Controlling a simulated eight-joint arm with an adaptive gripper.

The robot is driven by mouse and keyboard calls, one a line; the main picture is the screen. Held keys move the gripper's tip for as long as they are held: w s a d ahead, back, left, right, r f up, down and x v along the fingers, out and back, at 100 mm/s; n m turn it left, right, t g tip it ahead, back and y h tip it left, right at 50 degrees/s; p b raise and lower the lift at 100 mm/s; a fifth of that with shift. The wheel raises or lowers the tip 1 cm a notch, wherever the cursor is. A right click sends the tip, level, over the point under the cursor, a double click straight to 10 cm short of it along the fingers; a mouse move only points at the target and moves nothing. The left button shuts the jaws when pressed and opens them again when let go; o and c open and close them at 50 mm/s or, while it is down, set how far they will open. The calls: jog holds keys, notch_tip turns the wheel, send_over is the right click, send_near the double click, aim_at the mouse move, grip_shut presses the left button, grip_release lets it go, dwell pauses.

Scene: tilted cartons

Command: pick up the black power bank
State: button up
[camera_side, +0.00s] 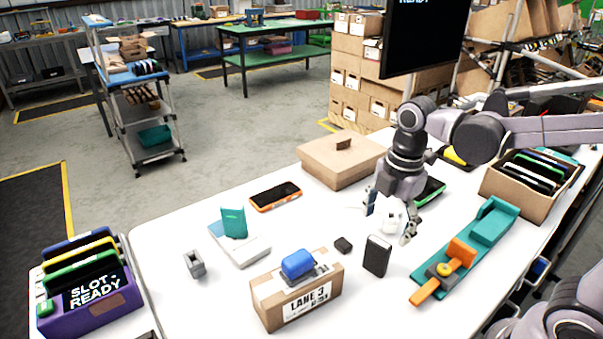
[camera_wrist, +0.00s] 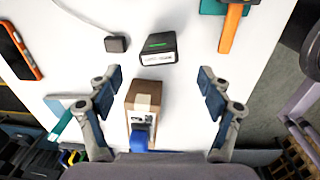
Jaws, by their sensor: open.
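The black power bank (camera_side: 377,255) stands upright on the white table in the side view, right of the LANE 3 carton. In the wrist view the power bank (camera_wrist: 159,44) shows a green stripe and a pale label, beyond the space between the fingertips. My gripper (camera_side: 390,222) is above the table just behind the power bank in the side view. In the wrist view my gripper (camera_wrist: 160,92) has its fingers spread wide. No contact with the power bank is visible.
The LANE 3 carton (camera_side: 298,297) carries a blue object (camera_side: 298,264). A small black block (camera_side: 343,245) sits beside the power bank. A teal and orange fixture (camera_side: 460,255) lies to the right. An orange-edged phone (camera_side: 275,195) and a brown box (camera_side: 340,162) are farther back.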

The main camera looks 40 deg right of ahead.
aim_at(376, 258)
jog(key=shift+w+a+f+n+g, duration=0.15)
jog(key=shift+n+g, duration=0.25)
jog(key=shift+n, duration=0.5)
jog(key=shift+f, duration=0.15)
jog(key=shift+w+f, duration=0.15)
jog(key=shift+f, duration=5.1)
jog(key=shift+c, duration=0.3)
jog(key=c, duration=1.3)
